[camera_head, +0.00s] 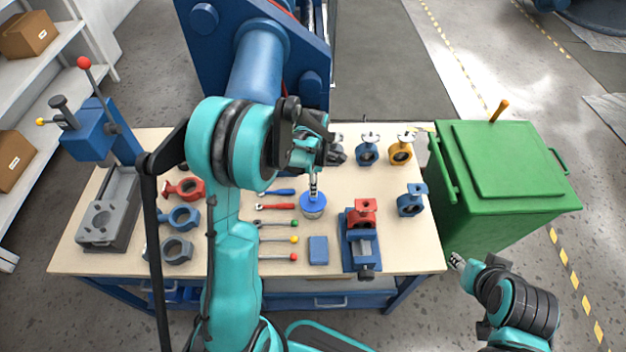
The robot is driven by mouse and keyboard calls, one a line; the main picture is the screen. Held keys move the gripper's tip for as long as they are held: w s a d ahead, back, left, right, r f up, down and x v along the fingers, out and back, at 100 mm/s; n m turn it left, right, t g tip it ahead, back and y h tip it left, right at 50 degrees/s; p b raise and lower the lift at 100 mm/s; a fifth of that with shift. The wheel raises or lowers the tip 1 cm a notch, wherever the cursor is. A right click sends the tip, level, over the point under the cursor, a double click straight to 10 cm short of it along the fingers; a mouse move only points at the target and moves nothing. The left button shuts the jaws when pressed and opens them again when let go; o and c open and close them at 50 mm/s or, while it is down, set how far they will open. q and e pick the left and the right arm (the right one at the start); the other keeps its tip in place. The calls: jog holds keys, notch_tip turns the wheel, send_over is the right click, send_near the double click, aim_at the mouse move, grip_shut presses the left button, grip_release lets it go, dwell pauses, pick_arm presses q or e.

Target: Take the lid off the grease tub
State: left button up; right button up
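The grease tub (313,215) is a small round tub standing near the middle of the table, with a blue lid (318,206) on top. My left gripper (313,194) points down right over the lid, its fingertips at or just above the lid's centre. The fingers look narrow from here, and I cannot tell whether they are closed on anything. My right gripper (456,261) is low at the right, off the table's front right corner and away from the tub; its finger opening is too small to read.
Coloured-handled tools (277,206) lie to the left. Valve bodies (182,217) sit left and behind. A green bin (500,190) stands right of the table (410,255).

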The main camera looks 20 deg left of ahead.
aim_at(313, 199)
pick_arm(q)
notch_tip(313, 199, down, 7)
jog(key=b, duration=0.5)
jog(key=shift+f, duration=0.1)
grip_shut()
dwell(0.4)
